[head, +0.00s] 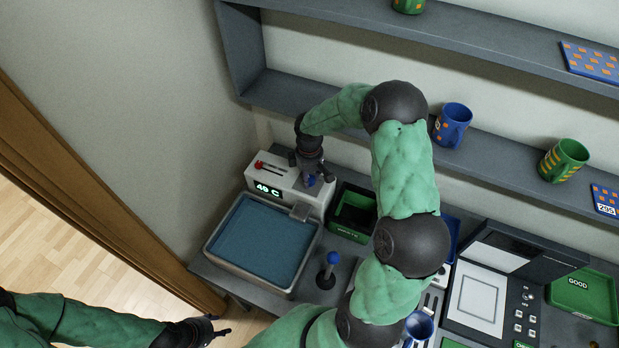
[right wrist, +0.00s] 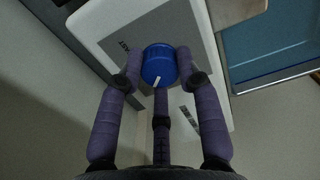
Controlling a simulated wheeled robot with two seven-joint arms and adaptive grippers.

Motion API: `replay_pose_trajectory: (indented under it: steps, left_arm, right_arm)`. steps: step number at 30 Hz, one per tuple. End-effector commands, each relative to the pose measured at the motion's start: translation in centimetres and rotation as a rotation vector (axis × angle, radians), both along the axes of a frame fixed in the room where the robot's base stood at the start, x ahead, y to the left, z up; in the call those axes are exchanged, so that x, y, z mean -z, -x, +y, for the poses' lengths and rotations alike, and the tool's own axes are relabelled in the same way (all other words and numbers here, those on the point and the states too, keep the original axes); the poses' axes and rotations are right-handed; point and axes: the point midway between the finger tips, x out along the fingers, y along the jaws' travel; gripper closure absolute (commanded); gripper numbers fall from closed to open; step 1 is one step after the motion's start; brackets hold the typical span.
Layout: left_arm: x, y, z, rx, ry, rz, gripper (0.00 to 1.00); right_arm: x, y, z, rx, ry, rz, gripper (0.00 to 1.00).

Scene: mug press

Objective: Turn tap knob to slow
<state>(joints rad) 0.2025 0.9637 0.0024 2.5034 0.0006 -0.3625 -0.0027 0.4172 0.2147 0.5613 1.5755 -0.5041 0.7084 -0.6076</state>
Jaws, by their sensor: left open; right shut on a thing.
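The blue tap knob (right wrist: 158,65) with a white pointer mark sits on the grey-white face of the tap unit in the right wrist view. My right gripper (right wrist: 157,72) has its dark purple fingers closed around the knob. In the head view, my right gripper (head: 311,170) reaches down to the top of the white tap unit (head: 285,190), whose display reads 49 C; the knob (head: 311,181) shows only partly there. Labels around the knob are mostly hidden, so its setting is unclear. My left gripper (head: 215,330) is open and empty at the bottom left, over the floor.
A basin of blue water (head: 262,240) stands in front of the tap unit, with a red-tipped slider (head: 260,164) on the unit. A blue-topped lever (head: 330,268), a green bin (head: 353,212) and a press (head: 480,295) are nearby. Mugs stand on the shelf (head: 500,168) above.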

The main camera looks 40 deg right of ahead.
Motion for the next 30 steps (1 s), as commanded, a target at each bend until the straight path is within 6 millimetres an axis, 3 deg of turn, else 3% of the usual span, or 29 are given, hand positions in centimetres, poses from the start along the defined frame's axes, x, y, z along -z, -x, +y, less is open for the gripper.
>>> replay_pose_trajectory:
  steps: [15, 30]
  left_arm:
    - [3.9, 0.0, 0.0, 0.000, 0.000, 0.000, 0.51]
    - [5.6, 0.0, 0.0, 0.000, 0.000, 0.000, 0.51]
  right_arm:
    - [0.3, -0.1, 0.1, 0.438, -0.002, -0.003, 0.98]
    - [0.1, -0.1, 0.0, 0.723, -0.003, -0.003, 0.98]
